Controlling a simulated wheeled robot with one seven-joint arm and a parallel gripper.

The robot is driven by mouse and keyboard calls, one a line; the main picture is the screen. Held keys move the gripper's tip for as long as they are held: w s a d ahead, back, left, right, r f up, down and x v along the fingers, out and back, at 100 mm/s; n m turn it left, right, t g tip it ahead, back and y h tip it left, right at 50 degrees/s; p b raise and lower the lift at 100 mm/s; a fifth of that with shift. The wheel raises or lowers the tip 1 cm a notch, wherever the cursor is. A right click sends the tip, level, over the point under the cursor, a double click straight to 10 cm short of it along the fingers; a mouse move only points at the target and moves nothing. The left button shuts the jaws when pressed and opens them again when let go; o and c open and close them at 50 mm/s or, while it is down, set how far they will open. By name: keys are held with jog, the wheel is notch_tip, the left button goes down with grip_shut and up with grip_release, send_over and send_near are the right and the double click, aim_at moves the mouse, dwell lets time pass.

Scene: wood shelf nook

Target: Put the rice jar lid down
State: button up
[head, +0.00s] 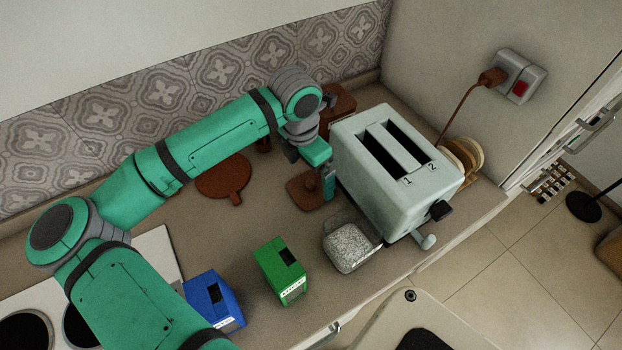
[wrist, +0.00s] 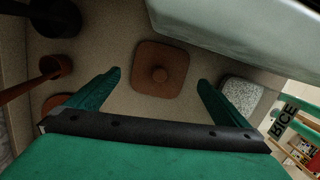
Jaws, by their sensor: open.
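The rice jar lid is a brown square with rounded corners and a round knob. It lies flat on the counter in the head view (head: 301,196), just left of the toaster, and shows whole in the wrist view (wrist: 145,82). My gripper (wrist: 159,77) is open and empty, its two green fingers spread apart with the lid between and beyond their tips. In the head view my gripper (head: 328,182) partly covers the lid. The rice jar (head: 350,258) stands uncovered in front of the toaster, full of pale grains; it also shows in the wrist view (wrist: 240,92).
A white toaster (head: 400,165) stands close to the right of my gripper. A green box (head: 277,270) and a blue box (head: 212,300) stand nearer the front. A round brown board (head: 222,178) lies left of the lid, and a hob (head: 150,250) is at left.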

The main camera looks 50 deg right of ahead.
aim_at(307, 191)
notch_tip(307, 191, up, 7)
jog(key=shift+a, duration=0.45)
dwell(0.4)
